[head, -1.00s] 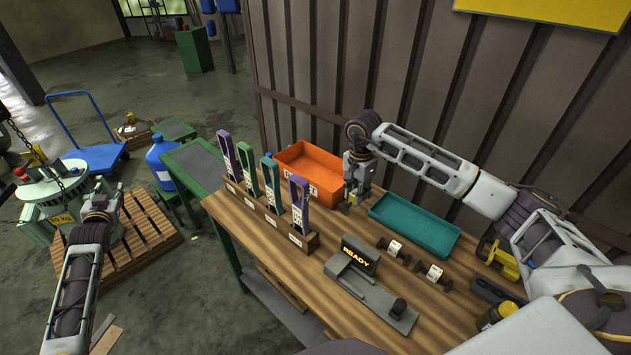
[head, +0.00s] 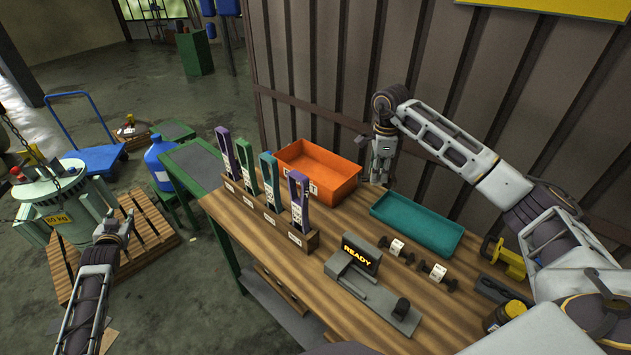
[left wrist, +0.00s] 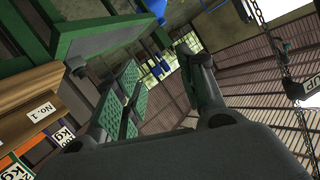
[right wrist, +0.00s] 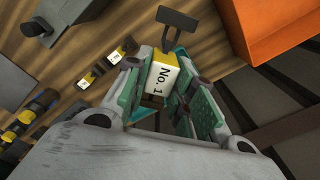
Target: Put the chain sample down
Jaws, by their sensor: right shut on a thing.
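The chain sample (right wrist: 160,80) is a small block with a white "No. 1" label, a yellow edge and a dark end plate. My right gripper (right wrist: 172,92) is shut on it in the right wrist view. In the head view my right gripper (head: 379,178) hangs above the back of the bench, between the orange bin and the teal tray; the sample cannot be made out there. My left gripper (head: 113,228) is off the bench at the left, over the pallet area. In the left wrist view its fingers (left wrist: 165,90) are apart and empty.
Two more labelled samples (head: 397,247) (head: 433,271) lie on the wooden bench before the teal tray (head: 415,226). The orange bin (head: 318,172) stands left. A "READY" device (head: 360,252) and a rack (head: 270,212) with several coloured strips stand in front. A ribbed wall is behind.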

